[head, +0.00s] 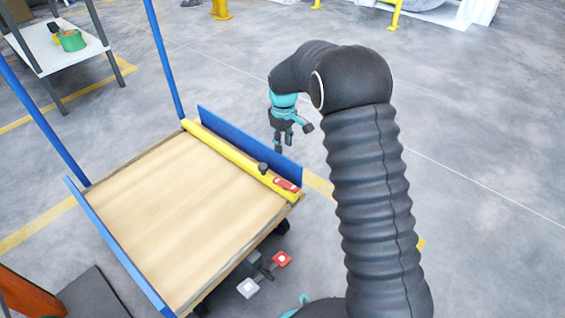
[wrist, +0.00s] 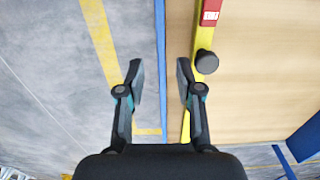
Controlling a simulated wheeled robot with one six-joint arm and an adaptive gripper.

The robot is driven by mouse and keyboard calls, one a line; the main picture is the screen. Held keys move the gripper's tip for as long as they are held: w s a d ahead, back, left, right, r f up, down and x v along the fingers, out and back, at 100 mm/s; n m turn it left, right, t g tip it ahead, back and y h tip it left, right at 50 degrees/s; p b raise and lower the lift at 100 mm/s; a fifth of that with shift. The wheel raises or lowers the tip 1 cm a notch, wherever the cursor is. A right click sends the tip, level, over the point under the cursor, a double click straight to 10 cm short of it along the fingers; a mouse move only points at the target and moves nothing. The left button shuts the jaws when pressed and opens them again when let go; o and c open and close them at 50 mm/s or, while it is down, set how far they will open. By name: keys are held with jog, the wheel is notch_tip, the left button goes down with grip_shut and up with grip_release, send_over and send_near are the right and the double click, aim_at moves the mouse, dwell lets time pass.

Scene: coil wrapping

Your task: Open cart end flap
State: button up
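The cart's end flap (head: 235,138) is a long blue panel standing along the far right end of the deck, outside the yellow bar (head: 222,147). In the wrist view the flap (wrist: 160,35) shows nearly edge-on as a thin blue strip. A black knob (head: 263,168) sits on the yellow bar, with a red and white label beside it; the knob (wrist: 207,62) is just right of my right finger in the wrist view. My gripper (head: 293,138) hangs pointing down near the flap. Its fingers are apart and empty, one on each side of the flap line in the wrist view (wrist: 160,72). Contact cannot be told.
The cart's wooden deck (head: 165,205) is bare, with blue posts and a blue near-side panel (head: 120,250). A red pedal (head: 282,259) and a grey pedal (head: 247,288) sit low beside it. A table (head: 62,50) with a green container stands upper left. Floor beyond the flap is clear.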

jog(key=b, duration=0.1)
send_over(283, 177)
jog(key=f, duration=0.8)
jog(key=shift+w+f, duration=0.25)
jog(key=shift+w, duration=0.1)
grip_shut()
